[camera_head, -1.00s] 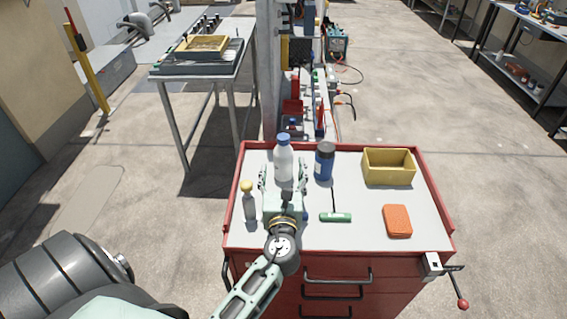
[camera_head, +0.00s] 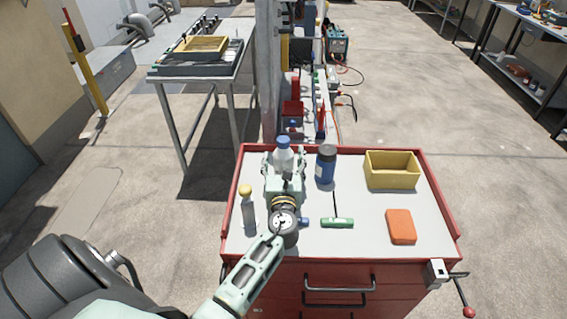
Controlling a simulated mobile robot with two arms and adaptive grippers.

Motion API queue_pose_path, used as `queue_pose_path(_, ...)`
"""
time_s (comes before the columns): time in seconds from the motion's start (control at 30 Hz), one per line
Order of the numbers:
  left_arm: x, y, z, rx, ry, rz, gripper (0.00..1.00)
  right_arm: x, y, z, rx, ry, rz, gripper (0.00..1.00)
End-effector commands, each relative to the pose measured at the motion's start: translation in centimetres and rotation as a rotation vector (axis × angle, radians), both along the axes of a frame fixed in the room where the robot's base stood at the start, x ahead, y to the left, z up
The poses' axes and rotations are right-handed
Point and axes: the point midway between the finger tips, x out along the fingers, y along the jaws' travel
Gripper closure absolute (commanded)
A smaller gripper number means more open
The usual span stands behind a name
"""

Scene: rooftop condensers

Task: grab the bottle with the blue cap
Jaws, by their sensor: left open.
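The white bottle with the blue cap (camera_head: 283,155) stands upright near the back left of the red-rimmed cart top. My left gripper (camera_head: 285,165) is open, with its fingers on either side of the bottle. The gripper's palm and wrist hide the bottle's lower part, and I cannot tell whether the fingers touch it. My right gripper is not in view.
A blue bottle with a dark cap (camera_head: 326,168) stands close on the right. A yellow-capped bottle (camera_head: 248,210) stands front left. A green-handled tool (camera_head: 337,222), orange block (camera_head: 401,226) and yellow bin (camera_head: 391,170) lie to the right on the cart top (camera_head: 365,235).

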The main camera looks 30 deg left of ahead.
Motion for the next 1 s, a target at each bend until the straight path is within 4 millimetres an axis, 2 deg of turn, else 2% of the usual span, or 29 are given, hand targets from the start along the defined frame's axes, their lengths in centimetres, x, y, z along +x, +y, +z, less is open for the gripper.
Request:
queue_pose_path(0.17, -0.01, -0.02, -0.03, 0.000, 0.000, 0.000, 0.32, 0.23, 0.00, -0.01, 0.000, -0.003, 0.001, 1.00)
queue_pose_path(0.83, -0.03, -0.07, -0.02, -0.001, -0.001, -0.001, 0.91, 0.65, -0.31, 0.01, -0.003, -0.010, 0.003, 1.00)
queue_pose_path(1.0, 0.02, -0.06, 0.13, 0.000, -0.002, -0.001, 0.93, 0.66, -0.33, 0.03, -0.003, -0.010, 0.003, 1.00)
